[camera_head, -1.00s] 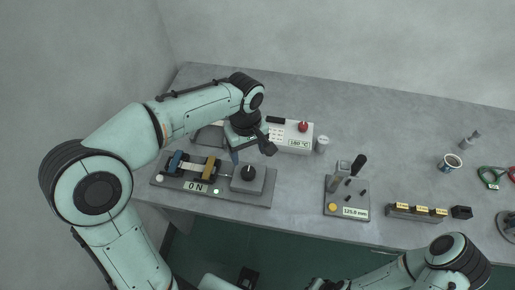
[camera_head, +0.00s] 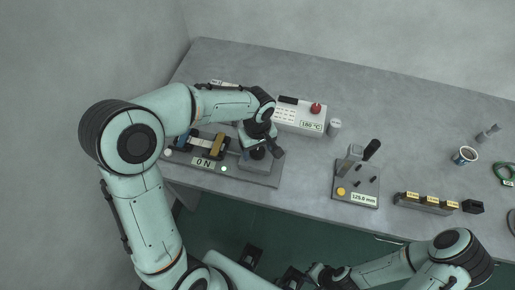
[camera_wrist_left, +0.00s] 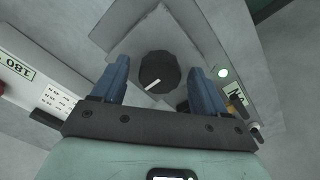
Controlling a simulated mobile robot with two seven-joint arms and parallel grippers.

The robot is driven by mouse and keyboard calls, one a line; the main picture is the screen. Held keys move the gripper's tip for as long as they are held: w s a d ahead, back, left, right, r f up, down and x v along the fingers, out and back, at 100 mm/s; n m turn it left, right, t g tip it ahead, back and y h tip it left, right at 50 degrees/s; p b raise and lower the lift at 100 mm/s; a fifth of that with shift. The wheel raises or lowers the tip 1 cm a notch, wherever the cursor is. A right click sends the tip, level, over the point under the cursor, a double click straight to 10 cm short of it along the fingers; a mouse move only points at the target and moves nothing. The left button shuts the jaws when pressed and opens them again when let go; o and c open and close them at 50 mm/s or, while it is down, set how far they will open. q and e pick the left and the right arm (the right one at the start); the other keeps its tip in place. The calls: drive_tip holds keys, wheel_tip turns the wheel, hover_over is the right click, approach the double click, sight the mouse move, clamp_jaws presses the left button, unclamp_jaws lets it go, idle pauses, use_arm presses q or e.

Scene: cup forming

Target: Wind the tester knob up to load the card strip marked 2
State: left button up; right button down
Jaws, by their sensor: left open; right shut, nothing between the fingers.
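The tester (camera_head: 262,179) is a grey plate at the left of the table; its display (camera_head: 203,162) reads 0 N. A pale card strip (camera_head: 200,144) lies between its blue clamp (camera_head: 184,139) and yellow clamp (camera_head: 219,147); I cannot read a mark on it. The black knob (camera_wrist_left: 159,71) has a white pointer line. My left gripper (camera_head: 261,153) is over the knob, pointing down. In the left wrist view its blue fingers stand open on either side of the knob with gaps. My right gripper (camera_head: 319,272) is shut and empty at the bottom, away from the tester.
A white box (camera_head: 301,116) reading 180 °C with a red knob stands behind the tester. A gauge plate (camera_head: 356,188) reading 125.0 mm is to the right. A block row (camera_head: 425,202) and a cup (camera_head: 465,156) are further right. Table between is clear.

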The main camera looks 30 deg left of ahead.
use_arm(q)
drive_tip(key=shift+f, duration=0.2)
drive_tip(key=shift+c, duration=0.3)
drive_tip(key=c, duration=1)
